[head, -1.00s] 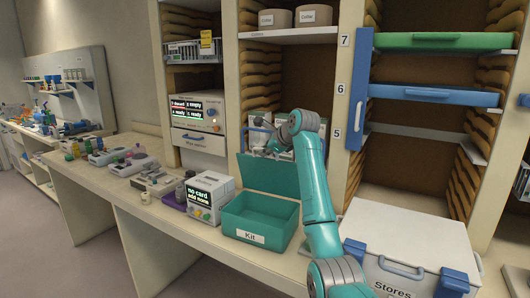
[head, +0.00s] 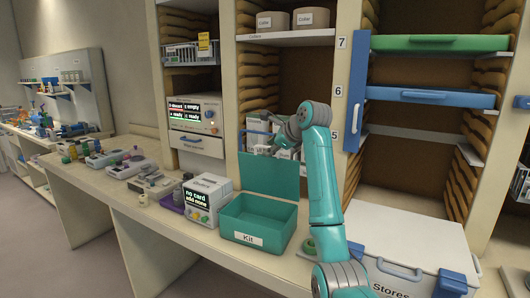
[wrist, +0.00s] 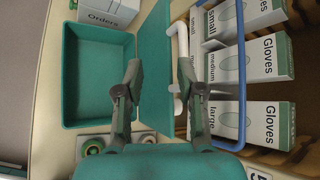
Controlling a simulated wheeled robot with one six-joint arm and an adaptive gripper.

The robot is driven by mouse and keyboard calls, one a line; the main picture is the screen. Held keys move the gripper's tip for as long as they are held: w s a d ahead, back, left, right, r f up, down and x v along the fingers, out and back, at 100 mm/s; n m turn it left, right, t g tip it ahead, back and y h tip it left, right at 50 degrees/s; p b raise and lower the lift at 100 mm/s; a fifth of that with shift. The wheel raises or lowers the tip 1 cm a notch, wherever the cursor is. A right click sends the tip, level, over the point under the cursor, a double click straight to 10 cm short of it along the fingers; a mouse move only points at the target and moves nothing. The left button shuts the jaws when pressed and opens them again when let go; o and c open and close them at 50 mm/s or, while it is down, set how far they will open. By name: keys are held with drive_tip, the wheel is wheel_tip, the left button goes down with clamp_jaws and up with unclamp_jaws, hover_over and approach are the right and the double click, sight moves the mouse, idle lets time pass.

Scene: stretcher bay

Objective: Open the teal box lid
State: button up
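The teal box (head: 272,236), labelled Kit, stands on the counter with its inside showing and looking empty. Its teal lid (head: 275,178) stands raised, nearly upright, along the box's back edge. In the wrist view the box (wrist: 98,122) lies left and the lid (wrist: 154,50) runs beside it. My gripper (wrist: 160,72) is open, with a wide gap between its fingers and the lid's panel showing between and beyond them. I cannot tell whether a finger touches the lid. In the head view my gripper (head: 262,135) is near the lid's top edge, small and partly hidden.
Glove boxes (wrist: 255,60) and a blue rail (wrist: 242,95) stand just behind the lid. A white device (head: 208,198) sits left of the box. A green round item (head: 309,246) lies right of it, beside my arm. A white Stores chest (head: 410,245) is farther right.

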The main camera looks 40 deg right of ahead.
drive_tip(key=v, duration=0.6)
drive_tip(key=shift+s+r, duration=0.1)
